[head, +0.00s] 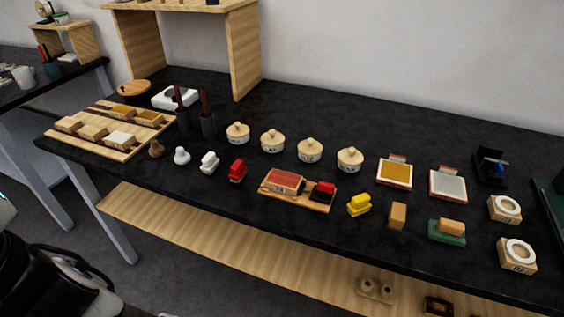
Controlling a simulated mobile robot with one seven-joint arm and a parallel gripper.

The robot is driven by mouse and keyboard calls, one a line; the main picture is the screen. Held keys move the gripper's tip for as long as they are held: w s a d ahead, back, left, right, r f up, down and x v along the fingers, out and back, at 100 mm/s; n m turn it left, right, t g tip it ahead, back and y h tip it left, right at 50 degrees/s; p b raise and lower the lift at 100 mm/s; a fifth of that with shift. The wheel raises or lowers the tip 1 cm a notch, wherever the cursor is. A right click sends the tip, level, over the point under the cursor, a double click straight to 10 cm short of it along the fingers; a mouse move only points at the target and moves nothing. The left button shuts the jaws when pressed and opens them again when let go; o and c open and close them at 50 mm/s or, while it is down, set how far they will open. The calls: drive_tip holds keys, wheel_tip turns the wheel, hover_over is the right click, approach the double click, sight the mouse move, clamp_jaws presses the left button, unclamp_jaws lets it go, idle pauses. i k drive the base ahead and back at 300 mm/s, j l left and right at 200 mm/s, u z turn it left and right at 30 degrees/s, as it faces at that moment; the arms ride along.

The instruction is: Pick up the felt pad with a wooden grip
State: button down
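A green pad with a light wooden block on top (447,231) lies near the front edge of the black table (330,240), right of centre in the head view. It matches the felt pad with a wooden grip. It sits flat, apart from its neighbours, and nothing covers it. Dark and white parts of my arm show at the lower left corner, far from the pad. My gripper's fingers are not in view.
A plain wooden block (397,216) and a yellow block-like tool (359,205) stand left of the pad. Two ring-topped wooden boxes, the nearer one (517,255) among them, stand right. A grey-topped tray (447,184) lies behind. A wooden shelf (230,250) runs below.

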sight(451, 231)
drive_tip(key=z, duration=1.1)
